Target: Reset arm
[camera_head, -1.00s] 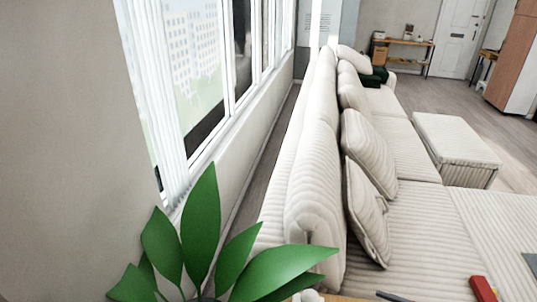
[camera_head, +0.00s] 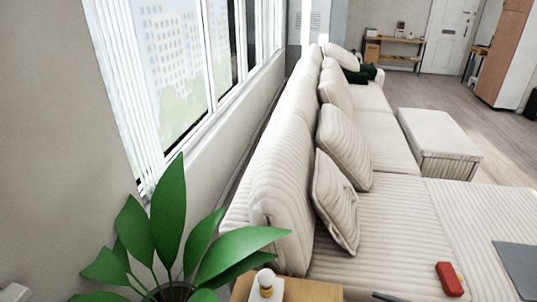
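Neither of my grippers shows in the head view, and I cannot make out either arm. The task names no other object.
A potted plant (camera_head: 168,215) stands at the lower left below the window (camera_head: 175,65). A small wooden table (camera_head: 300,290) holds a white bottle-like item (camera_head: 266,283). A long cream sofa (camera_head: 400,220) bears a red object (camera_head: 449,279) and a grey flat item (camera_head: 518,265). An ottoman (camera_head: 437,132) stands beyond.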

